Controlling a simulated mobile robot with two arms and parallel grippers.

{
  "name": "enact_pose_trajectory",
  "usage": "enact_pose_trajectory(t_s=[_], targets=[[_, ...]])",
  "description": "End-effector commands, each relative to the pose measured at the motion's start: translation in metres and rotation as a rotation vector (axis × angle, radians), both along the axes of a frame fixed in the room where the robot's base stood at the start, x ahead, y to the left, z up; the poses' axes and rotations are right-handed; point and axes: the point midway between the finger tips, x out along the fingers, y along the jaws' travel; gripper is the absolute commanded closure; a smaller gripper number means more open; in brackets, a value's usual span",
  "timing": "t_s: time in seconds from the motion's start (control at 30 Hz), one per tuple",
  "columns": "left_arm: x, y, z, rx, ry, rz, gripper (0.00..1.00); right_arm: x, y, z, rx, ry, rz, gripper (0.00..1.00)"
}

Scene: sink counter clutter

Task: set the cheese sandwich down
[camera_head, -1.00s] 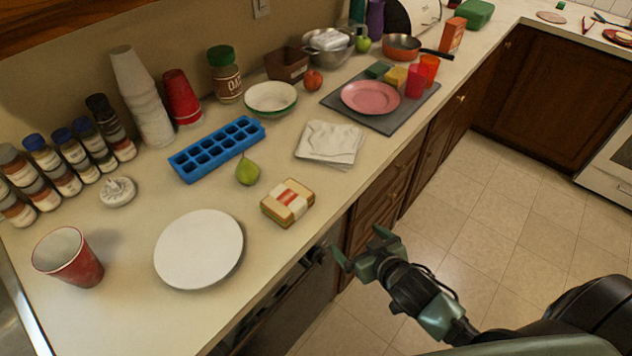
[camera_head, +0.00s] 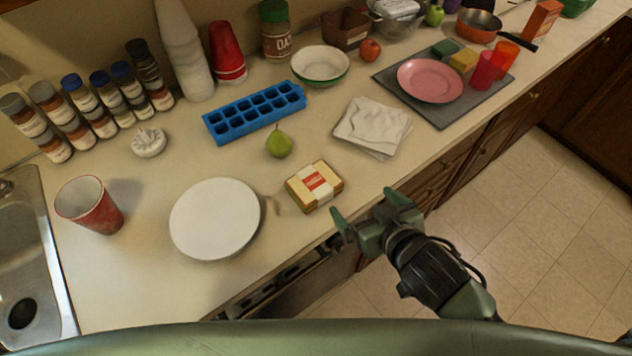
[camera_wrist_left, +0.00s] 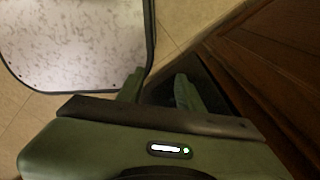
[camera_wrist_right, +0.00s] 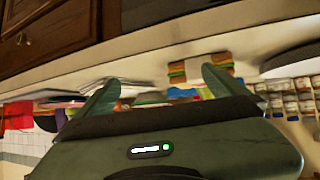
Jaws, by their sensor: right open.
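The cheese sandwich (camera_head: 315,186), in a pale wrap with a red label, lies on the counter near its front edge, right of a white plate (camera_head: 215,218). It also shows in the right wrist view (camera_wrist_right: 199,68), beyond the fingers. My right gripper (camera_head: 368,212) is open and empty just off the counter's front edge, to the right of the sandwich and apart from it. My left gripper is outside the head view. In the left wrist view its fingers (camera_wrist_left: 158,90) are apart with nothing between them, over the floor beside wooden cabinetry.
A green pear (camera_head: 279,142), a blue ice tray (camera_head: 254,113) and folded napkins (camera_head: 372,127) lie behind the sandwich. A red cup (camera_head: 90,205) stands left of the plate, near the sink (camera_head: 32,270). A pink plate (camera_head: 430,80) sits on a grey mat. Bare counter lies around the plate.

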Motion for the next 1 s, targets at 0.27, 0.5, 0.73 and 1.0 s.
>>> enact_pose_trajectory(t_s=[0.27,0.5,0.73,1.0], targets=[[-0.003,0.002,0.000,0.004,0.006,-0.001,0.64,0.005,0.040,0.015,0.090,-0.147,0.195,0.00],[0.007,0.001,0.005,0.001,-0.009,0.000,0.64,0.004,0.058,0.013,0.139,-0.170,0.282,0.00],[0.007,0.000,0.017,0.000,-0.011,0.000,0.64,0.034,0.080,-0.001,0.138,-0.170,0.282,0.00],[0.007,-0.001,0.023,-0.001,-0.010,0.001,0.64,0.051,0.092,-0.011,0.138,-0.168,0.281,0.00]])
